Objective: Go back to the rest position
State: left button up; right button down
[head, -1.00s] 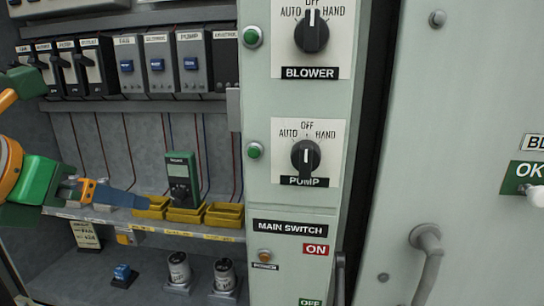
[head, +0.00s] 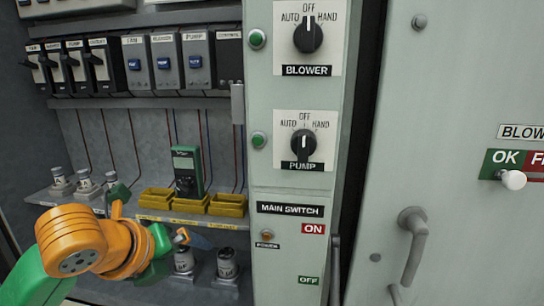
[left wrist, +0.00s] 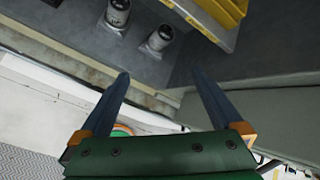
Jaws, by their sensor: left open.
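My left arm comes in from the lower left in the head view, orange and green. My left gripper (head: 190,238) is in front of the lower part of the cabinet, below the yellow bins; its fingers are partly hidden by its own wrist. In the left wrist view its two blue fingers (left wrist: 160,90) are spread apart with nothing between them. Two cylindrical fuses (left wrist: 117,14) show beyond the fingers, apart from them. My right gripper is in neither view.
Yellow bins (head: 226,204) and a green meter (head: 187,170) stand on the cabinet shelf. The switch panel (head: 262,185) has BLOWER and PUMP knobs. A grey door (head: 460,90) with a handle (head: 413,222) stands at the right. Breakers line the upper rail.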

pick_arm(q)
jog(key=s+d+f+n+g+h, duration=0.1)
jog(key=s+d+f+n, duration=0.15)
jog(key=f+n, duration=0.6)
jog(key=s+d+f+n+g, duration=0.15)
jog(key=s+f+n, duration=0.3)
jog(key=f, duration=0.65)
jog(key=s+a+f+n+g+y, duration=0.1)
jog(key=s+a+f+n, duration=0.2)
jog(key=s+f+n, duration=0.35)
jog(key=s+a+f+n+g+y, duration=0.15)
jog(key=s+f+n, duration=0.25)
jog(key=s+n, duration=0.45)
notch_tip(320, 180, down, 16)
jog(key=r, duration=0.1)
jog(key=s+a+f+g, duration=0.2)
jog(key=s+f, duration=1)
jog(key=s, duration=0.1)
jog(key=shift+s+a, duration=0.25)
jog(key=shift+s, duration=0.15)
jog(key=shift+f+y, duration=0.1)
jog(key=shift+y, duration=0.15)
